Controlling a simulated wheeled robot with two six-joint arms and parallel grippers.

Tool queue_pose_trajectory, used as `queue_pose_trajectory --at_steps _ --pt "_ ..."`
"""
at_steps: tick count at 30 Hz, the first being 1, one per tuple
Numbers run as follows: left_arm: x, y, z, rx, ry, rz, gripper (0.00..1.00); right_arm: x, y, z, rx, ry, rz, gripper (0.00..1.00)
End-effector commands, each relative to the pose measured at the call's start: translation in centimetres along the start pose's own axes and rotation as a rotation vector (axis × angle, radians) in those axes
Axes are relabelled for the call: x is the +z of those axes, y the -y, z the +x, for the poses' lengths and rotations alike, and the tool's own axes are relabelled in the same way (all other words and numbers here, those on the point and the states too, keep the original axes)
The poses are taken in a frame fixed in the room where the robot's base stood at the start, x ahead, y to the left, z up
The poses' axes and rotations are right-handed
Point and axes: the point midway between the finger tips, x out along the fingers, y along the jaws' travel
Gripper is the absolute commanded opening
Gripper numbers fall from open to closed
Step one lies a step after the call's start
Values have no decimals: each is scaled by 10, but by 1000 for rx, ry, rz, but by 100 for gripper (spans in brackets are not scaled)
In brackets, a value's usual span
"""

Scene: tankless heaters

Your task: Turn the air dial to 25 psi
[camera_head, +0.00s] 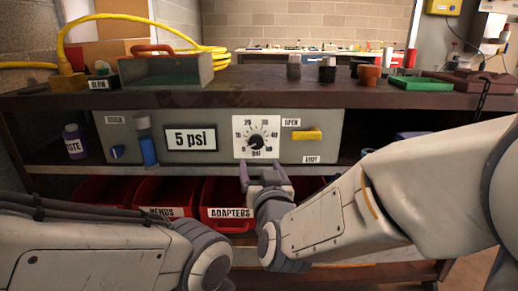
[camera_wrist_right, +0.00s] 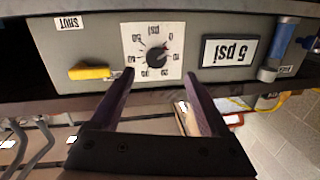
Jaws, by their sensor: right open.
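The air dial is a black knob (camera_head: 256,142) on a white scale plate (camera_head: 244,124) on the grey panel. In the right wrist view the knob (camera_wrist_right: 157,58) appears upside down. A display beside it (camera_head: 191,138) reads 5 psi. My right gripper (camera_head: 265,168) is open and empty, just below and in front of the dial. In the right wrist view its two fingers (camera_wrist_right: 158,88) point up toward the panel, apart from each other, with the knob beyond them. My left arm comes in at the lower left; its gripper is out of the picture.
A yellow handle (camera_head: 307,135) sits right of the dial, between OPEN and SHUT labels. Red bins (camera_head: 228,190) lie below. The shelf top (camera_head: 260,75) overhangs the panel.

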Motion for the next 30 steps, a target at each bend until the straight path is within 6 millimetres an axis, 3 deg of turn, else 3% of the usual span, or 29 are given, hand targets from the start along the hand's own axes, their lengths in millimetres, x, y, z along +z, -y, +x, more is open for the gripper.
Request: queue_pose_trajectory --at_steps 5,19,24,30 --pt "0 0 4 0 0 0 50 -6 -6 12 24 -38 -1 80" --pt "1 2 24 0 0 0 50 -8 -8 91 23 -37 -2 80" --pt "1 2 26 0 0 0 50 -10 -7 104 21 -36 -2 80" --pt "1 2 26 0 0 0 50 -10 -7 106 21 -35 -2 80"
